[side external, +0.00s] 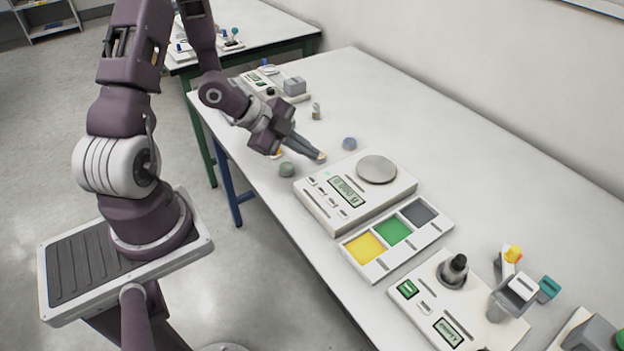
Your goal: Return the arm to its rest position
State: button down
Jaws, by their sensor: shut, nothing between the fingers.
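My gripper (319,157) is low over the white table (480,160), past the far left corner of the scale. Its fingers are shut with nothing between them. My arm reaches out from its base at the left and bends down toward the table. A grey-green round piece (287,169) lies just below and left of the fingertips. A blue-grey round piece (349,143) lies to the right of them. Something yellowish, partly hidden by the gripper, shows behind it. I cannot tell whether the fingertips touch the table.
The scale (318,209) with a round metal pan (377,169) stands near the gripper. In front is a tray (376,270) with yellow, green and grey compartments. Another instrument (423,312) stands nearer, and a device (294,86) stands behind.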

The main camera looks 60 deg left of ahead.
jog(key=shift+w+a+r+y, duration=0.1)
jog(key=shift+a+r+y, duration=0.1)
jog(key=shift+y, duration=0.1)
jog(key=s+r+n+g+y, duration=0.1)
jog(key=s+r+n+y, duration=0.2)
jog(key=r, duration=0.4)
jog(key=s+r+n+g+y, duration=0.1)
jog(key=r+n+y, duration=0.25)
jog(key=r, duration=0.45)
jog(key=s+d+r+n+h, duration=0.1)
jog(key=s+d+r+n, duration=0.2)
jog(key=s+d, duration=0.3)
jog(key=s+d+r+n+h, duration=0.2)
jog(key=s+d+r+n, duration=0.1)
jog(key=s, duration=0.6)
jog(key=d+n, duration=0.1)
jog(key=d, duration=0.1)
jog(key=shift+s+d+r+g, duration=0.2)
jog(key=shift+s+d+g, duration=0.15)
jog(key=shift+g, duration=0.05)
